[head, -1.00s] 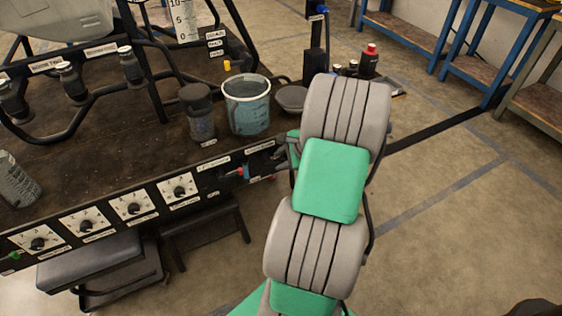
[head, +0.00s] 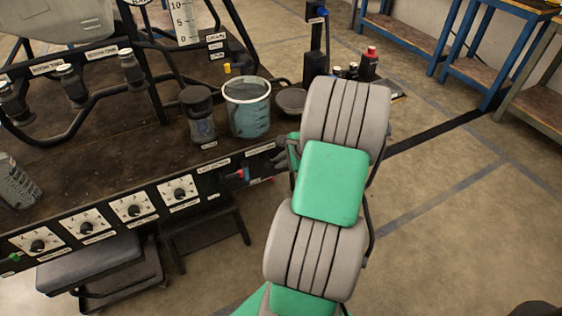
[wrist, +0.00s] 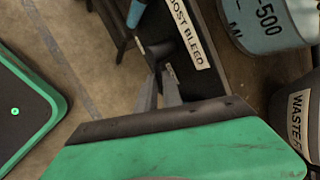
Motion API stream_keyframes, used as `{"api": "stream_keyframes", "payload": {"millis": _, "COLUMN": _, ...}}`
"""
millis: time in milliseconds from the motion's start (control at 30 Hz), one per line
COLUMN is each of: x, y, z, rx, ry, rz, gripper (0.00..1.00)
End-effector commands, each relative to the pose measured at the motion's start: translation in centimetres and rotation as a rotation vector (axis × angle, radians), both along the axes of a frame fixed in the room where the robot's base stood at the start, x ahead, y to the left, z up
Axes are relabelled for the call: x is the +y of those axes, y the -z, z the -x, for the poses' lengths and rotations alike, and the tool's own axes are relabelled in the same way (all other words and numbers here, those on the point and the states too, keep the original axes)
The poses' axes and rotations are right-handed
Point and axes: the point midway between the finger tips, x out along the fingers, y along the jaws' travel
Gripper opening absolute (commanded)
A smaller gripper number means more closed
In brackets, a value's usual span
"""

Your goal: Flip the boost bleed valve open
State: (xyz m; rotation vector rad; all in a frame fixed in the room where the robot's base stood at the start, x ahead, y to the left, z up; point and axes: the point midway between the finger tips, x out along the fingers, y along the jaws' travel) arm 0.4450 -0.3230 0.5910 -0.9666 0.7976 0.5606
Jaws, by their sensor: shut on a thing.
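The boost bleed valve (wrist: 156,48) shows in the wrist view as a dark lever beside the white "BOOST BLEED" label (wrist: 188,32). My gripper (wrist: 161,72) has its two grey fingers drawn together at the tips, shut on the dark lever. The fingers hide part of the lever, so its exact angle is hard to tell. In the head view my arm covers most of this spot at the right end of the front panel.
A blue bucket (head: 247,112), a dark-lidded jar (head: 199,116) and a shallow dark dish (head: 291,102) stand on the bench above the panel. Knobs (head: 180,193) line the panel leftward. Open floor lies right.

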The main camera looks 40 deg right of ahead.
Motion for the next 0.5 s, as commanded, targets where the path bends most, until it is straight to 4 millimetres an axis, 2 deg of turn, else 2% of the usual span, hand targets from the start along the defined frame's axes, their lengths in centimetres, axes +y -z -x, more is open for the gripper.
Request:
{"api": "stream_keyframes", "payload": {"millis": 200, "x": 0.2, "y": -1.3, "z": -0.2, "rx": 0.045, "ry": -0.001, "rz": 0.156, "gripper": 0.0}}
{"api": "stream_keyframes", "payload": {"millis": 500, "x": 0.4, "y": -1.9, "z": -0.2, "rx": 0.126, "ry": 0.0, "rz": 0.437, "gripper": 0.0}}
